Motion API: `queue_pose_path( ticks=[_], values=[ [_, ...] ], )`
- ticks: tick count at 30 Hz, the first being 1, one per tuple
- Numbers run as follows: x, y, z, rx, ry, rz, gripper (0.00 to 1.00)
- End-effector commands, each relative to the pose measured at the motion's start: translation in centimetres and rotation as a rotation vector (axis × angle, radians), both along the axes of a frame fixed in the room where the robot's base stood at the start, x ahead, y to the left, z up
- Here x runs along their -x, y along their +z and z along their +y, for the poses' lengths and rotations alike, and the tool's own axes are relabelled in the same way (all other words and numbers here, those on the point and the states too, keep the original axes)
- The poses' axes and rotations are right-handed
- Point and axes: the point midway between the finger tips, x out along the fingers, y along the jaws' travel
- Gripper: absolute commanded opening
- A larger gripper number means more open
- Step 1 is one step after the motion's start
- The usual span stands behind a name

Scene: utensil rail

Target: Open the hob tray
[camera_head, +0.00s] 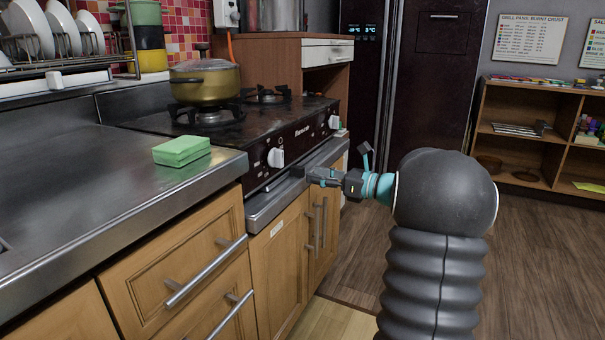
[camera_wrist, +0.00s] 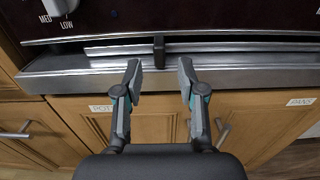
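The hob tray (camera_wrist: 230,60) is a long silver metal strip under the dark hob front, and it shows in the head view (camera_head: 268,207) above the wooden cupboard doors. A small dark upright tab (camera_wrist: 159,52) stands at its middle in the wrist view. My gripper (camera_wrist: 161,75) is open and empty, with its two fingertips on either side of the tab's line and a little short of it. In the head view my gripper (camera_head: 312,174) is at the front of the tray, side on. Whether the fingers touch the tray cannot be told.
The hob (camera_head: 255,130) bears a yellow pot (camera_head: 204,85) with a lid. White knobs (camera_head: 276,157) stick out above the tray. A green sponge (camera_head: 181,150) lies on the steel counter (camera_head: 90,190). Cupboard handles (camera_head: 310,228) jut out below. The wooden floor (camera_head: 545,270) at right is clear.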

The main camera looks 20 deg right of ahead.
Motion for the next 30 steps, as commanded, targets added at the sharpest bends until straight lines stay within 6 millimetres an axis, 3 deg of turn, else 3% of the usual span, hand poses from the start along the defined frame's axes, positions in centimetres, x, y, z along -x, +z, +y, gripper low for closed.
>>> queue_pose_path(
  ticks=[9,22,27,30],
  values=[
    [-3.5,0.0,2.8,0.001,0.001,-0.001,0.4],
    [-4.1,0.0,3.2,0.001,-0.001,-0.001,0.4],
    [-4.1,0.0,3.2,0.001,-0.001,-0.001,0.0],
    [-4.1,0.0,3.2,0.001,-0.001,-0.001,0.0]
  ],
)
